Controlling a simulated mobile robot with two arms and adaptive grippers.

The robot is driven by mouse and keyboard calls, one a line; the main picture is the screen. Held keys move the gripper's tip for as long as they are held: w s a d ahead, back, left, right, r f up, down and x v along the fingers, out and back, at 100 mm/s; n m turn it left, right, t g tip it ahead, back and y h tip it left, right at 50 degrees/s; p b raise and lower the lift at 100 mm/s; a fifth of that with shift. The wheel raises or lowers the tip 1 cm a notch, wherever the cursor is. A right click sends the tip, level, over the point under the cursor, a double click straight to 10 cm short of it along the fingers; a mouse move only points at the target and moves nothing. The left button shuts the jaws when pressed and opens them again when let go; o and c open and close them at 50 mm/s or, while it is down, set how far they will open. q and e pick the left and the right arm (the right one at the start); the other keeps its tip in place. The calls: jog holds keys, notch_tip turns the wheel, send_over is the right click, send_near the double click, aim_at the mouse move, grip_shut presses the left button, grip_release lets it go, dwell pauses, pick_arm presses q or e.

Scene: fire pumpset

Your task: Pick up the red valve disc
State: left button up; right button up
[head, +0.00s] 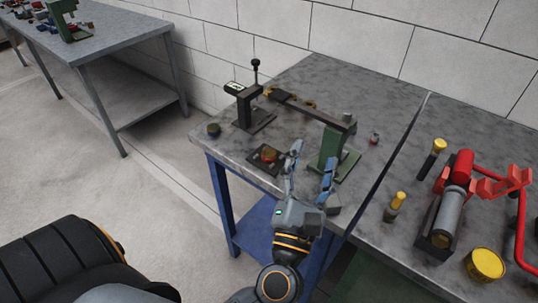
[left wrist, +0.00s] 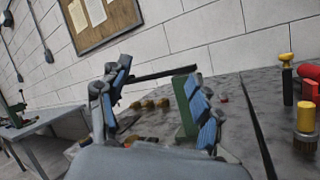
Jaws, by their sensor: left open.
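A small red disc (head: 269,155) sits on a dark square plate (head: 257,164) near the front left of the grey table, in the head view. It looks like the red valve disc, though it is small in the picture. My left gripper (head: 312,160) is open just to the right of the plate, and nothing shows between its blue-padded fingers. The left wrist view shows the same open fingers (left wrist: 158,85); I cannot make out the disc there. My right gripper is not in view.
A small red-and-white item (head: 375,138) lies farther right. Brushes, a yellow tin (head: 485,264) and red pipework (head: 460,170) fill the right-hand table.

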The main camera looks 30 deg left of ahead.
pick_arm(q)
jog(key=a+f+n+g+y, duration=0.4)
jog(key=f+n+g, duration=0.1)
jog(key=n, duration=0.3)
jog(key=n+g, duration=0.4)
send_near(269, 151)
jog(key=shift+w+a+g+p, duration=0.2)
jog(key=shift+w+p, duration=0.15)
jog(key=shift+w, duration=0.15)
jog(key=shift+w+a+g+p, duration=0.1)
jog(key=shift+w+a+p, duration=0.1)
jog(key=shift+w+p, duration=0.25)
jog(key=shift+p+x, duration=0.6)
jog(key=shift+x, duration=2.15)
jog(key=shift+s+a, duration=0.1)
jog(key=shift+s, duration=0.1)
jog(key=shift+c, duration=0.6)
jog(key=shift+f, duration=0.1)
jog(key=c, duration=1.1)
grip_shut()
